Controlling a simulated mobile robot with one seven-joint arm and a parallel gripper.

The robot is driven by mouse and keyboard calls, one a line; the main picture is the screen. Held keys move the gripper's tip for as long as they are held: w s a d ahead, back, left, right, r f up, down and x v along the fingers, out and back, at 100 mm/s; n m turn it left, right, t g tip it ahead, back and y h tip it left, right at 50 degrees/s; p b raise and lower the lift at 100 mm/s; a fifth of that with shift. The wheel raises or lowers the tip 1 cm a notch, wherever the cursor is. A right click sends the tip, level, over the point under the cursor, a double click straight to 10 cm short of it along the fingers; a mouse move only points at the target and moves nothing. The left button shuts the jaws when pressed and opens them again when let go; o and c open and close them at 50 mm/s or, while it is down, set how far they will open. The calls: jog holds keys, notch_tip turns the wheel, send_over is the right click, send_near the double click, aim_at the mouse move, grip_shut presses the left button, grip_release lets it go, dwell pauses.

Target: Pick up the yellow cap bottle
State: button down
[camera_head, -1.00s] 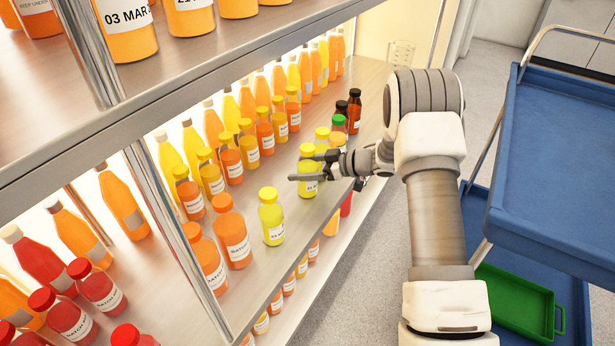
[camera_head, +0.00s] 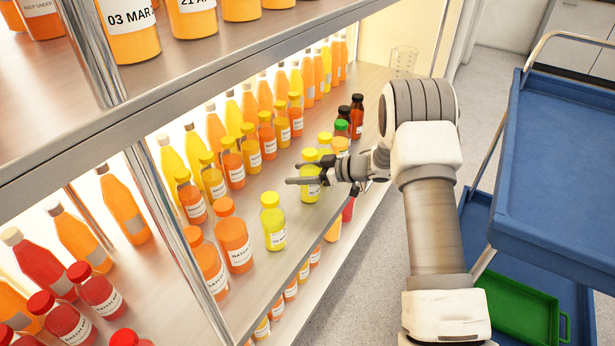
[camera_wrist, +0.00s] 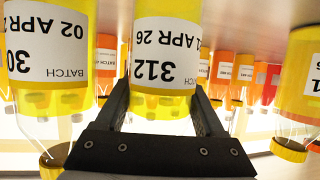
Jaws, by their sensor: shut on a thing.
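A yellow bottle with a yellow cap (camera_head: 311,190) stands upright at the front of the middle shelf. My gripper (camera_head: 297,175) reaches in from the right, with its fingers around this bottle. In the wrist view, which looks upside down, my gripper (camera_wrist: 160,98) is shut on the bottle (camera_wrist: 165,55), one finger on each side; its label shows "312" and "APR 26". I cannot tell whether its base is off the shelf. Another yellow-capped yellow bottle (camera_head: 273,225) stands apart to the left, and one more (camera_head: 325,140) stands just behind.
Rows of orange and yellow bottles (camera_head: 237,168) fill the shelf behind. Dark-capped and green-capped bottles (camera_head: 342,128) stand close behind my gripper. The upper shelf edge (camera_head: 200,85) and a metal post (camera_head: 180,235) bound the space. A blue cart (camera_head: 560,150) stands right.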

jog(key=shift+r, duration=0.15)
notch_tip(320, 180, up, 11)
jog(key=p, duration=0.5)
jog(key=shift+r, duration=0.2)
notch_tip(320, 180, up, 2)
jog(key=p, duration=0.3)
jog(key=shift+r, duration=0.15)
